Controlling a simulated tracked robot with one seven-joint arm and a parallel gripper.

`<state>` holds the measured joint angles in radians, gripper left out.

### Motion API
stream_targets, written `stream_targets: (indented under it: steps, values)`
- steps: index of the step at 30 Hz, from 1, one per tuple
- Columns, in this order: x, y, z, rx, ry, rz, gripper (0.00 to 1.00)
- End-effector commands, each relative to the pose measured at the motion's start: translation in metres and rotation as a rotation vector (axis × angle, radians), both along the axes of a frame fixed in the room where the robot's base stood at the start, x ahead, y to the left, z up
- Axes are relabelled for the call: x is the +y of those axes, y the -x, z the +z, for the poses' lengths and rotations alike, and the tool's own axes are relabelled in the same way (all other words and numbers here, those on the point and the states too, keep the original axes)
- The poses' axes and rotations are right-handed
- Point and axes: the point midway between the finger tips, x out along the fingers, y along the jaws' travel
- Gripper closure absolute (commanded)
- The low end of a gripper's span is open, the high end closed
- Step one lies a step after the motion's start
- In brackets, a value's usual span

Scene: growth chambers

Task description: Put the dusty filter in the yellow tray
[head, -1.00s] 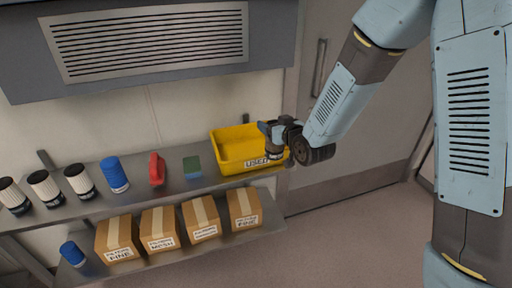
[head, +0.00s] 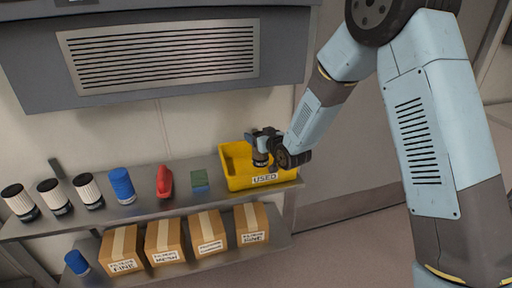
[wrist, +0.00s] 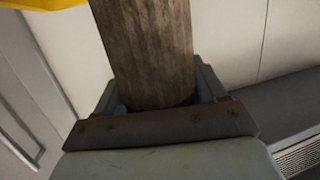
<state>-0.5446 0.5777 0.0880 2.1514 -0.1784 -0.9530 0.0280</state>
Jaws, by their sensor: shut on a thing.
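My gripper (head: 264,144) is shut on the dusty filter (head: 260,159), a grey-brown ribbed cylinder with a dark end. In the wrist view the dusty filter (wrist: 148,50) stands between the jaws (wrist: 160,125). The yellow tray (head: 264,181), labelled USED, sits at the right end of the upper shelf. In the head view the filter is over the tray's right part, behind its front wall. I cannot tell whether it touches the tray floor. A strip of the yellow tray (wrist: 42,3) shows at the wrist view's top left.
On the upper shelf (head: 150,207) stand several white filters (head: 88,189), a blue cylinder (head: 121,184), a red object (head: 164,181) and a green-blue block (head: 200,180). Cardboard boxes (head: 208,235) and another blue cylinder (head: 77,262) are on the lower shelf. A vented cabinet (head: 165,55) overhangs.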

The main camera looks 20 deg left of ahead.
Motion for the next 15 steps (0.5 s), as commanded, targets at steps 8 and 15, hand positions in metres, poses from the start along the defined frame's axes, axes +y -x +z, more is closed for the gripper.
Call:
stream_targets:
  steps: [8, 15]
  values:
    - [0.010, -0.019, -0.025, -0.001, -0.001, -0.001, 0.83]
    - [0.014, -0.026, -0.035, -0.001, -0.001, -0.001, 0.83]
